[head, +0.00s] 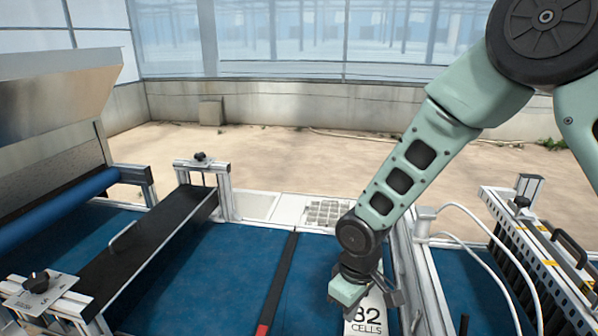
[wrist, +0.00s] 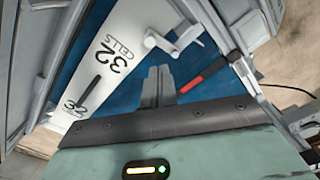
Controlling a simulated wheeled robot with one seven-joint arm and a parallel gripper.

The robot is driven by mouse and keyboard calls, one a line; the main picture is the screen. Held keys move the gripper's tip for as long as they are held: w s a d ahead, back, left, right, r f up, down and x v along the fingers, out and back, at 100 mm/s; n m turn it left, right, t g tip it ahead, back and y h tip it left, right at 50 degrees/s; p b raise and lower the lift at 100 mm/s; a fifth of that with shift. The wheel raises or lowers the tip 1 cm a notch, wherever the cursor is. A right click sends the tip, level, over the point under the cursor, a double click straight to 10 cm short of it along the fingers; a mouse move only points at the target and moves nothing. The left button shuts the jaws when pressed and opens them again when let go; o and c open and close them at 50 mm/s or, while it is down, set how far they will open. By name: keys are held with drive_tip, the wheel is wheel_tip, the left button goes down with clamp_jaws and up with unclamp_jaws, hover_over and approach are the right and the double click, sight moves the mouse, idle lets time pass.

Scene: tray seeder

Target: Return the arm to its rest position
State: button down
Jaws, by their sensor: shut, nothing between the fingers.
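My arm (head: 415,165) reaches down from the upper right over the blue bed of the seeder in the head view. My gripper (head: 348,292) hangs low beside and partly in front of a white plate marked "32 CELLS" (head: 372,322). In the wrist view my gripper's fingers (wrist: 158,84) are together with nothing between them. The white plate (wrist: 92,92) lies to their left there. I cannot tell whether the fingers touch anything.
A black bar with a red end (head: 283,275) lies left of my gripper. A black crossbar with a handle (head: 150,240) spans the bed at left. A metal frame (head: 408,265) and white hoses (head: 490,235) stand close on the right. The blue bed (head: 215,280) has bare room at centre-left.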

drive_tip(key=s+d+r+b, duration=0.1)
drive_tip(key=s+r+b, duration=0.1)
drive_tip(key=s, duration=0.5)
drive_tip(key=s+d+r+m+b, duration=0.1)
drive_tip(key=s+r+b, duration=0.1)
drive_tip(key=s, duration=0.5)
drive_tip(key=s+d+r+b, duration=0.1)
drive_tip(key=s+r+b, duration=0.2)
drive_tip(key=s, duration=0.3)
drive_tip(key=shift+s+d+b, duration=0.25)
drive_tip(key=shift+s+b, duration=0.15)
drive_tip(key=shift+b, duration=0.2)
